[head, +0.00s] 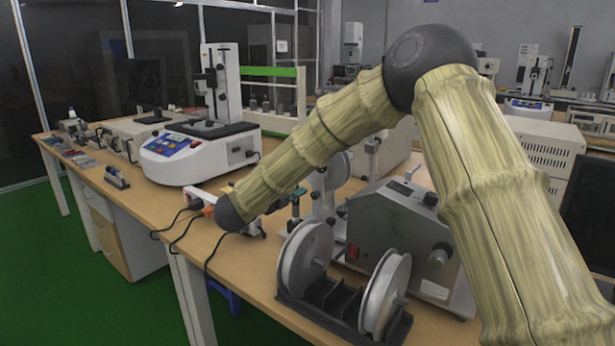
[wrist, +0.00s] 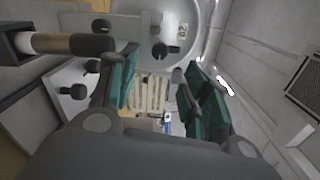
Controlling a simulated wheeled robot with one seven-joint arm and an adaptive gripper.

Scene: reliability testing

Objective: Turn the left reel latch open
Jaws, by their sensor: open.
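My gripper (wrist: 162,98) is open, with two teal-padded fingers apart and nothing visibly held between them. In the head view my gripper (head: 298,204) is partly hidden by my forearm and wrist, and its teal tips point right, close to the left side of a grey winding machine (head: 385,225). A pale reel (head: 337,170) stands behind the machine's left end, partly covered by the arm. In the wrist view a pale round disc (wrist: 135,28) with a dark knob (wrist: 160,50) lies ahead of the fingers. I cannot tell which part is the left reel latch or how it is turned.
Two white spools, a left one (head: 304,258) and a right one (head: 385,294), sit in a black rack (head: 330,310) at the table's front edge. A white tester (head: 200,152) stands left. Dark cables hang over the front edge.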

